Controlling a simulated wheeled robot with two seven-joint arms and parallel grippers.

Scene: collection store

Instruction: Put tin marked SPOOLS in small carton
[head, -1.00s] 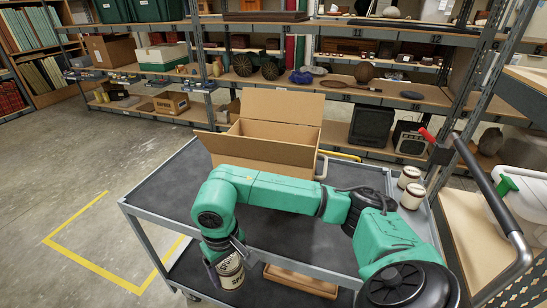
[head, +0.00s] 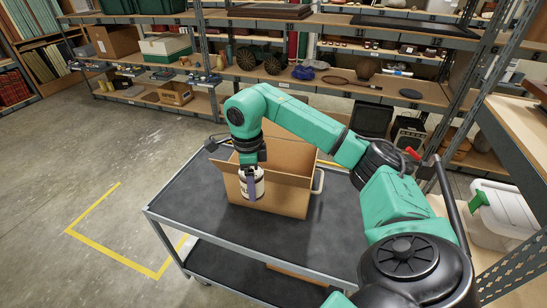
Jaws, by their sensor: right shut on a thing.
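My right gripper (head: 250,172) points down and is shut on a cream-coloured tin (head: 258,188) with dark lettering. A finger covers part of the label, so I cannot read it in full. The open cardboard carton (head: 285,199) stands on the cart's top shelf with its back flap up. The tin shows in front of the carton's near left side and overlaps its upper edge in the picture. I cannot tell whether it is above the opening or just outside. My left gripper is not in view.
The grey cart top (head: 195,200) is clear to the left of the carton. My right arm crosses over the cart's right part and hides it. Loaded shelving stands behind, and a white bin with green clips (head: 505,215) is at the right.

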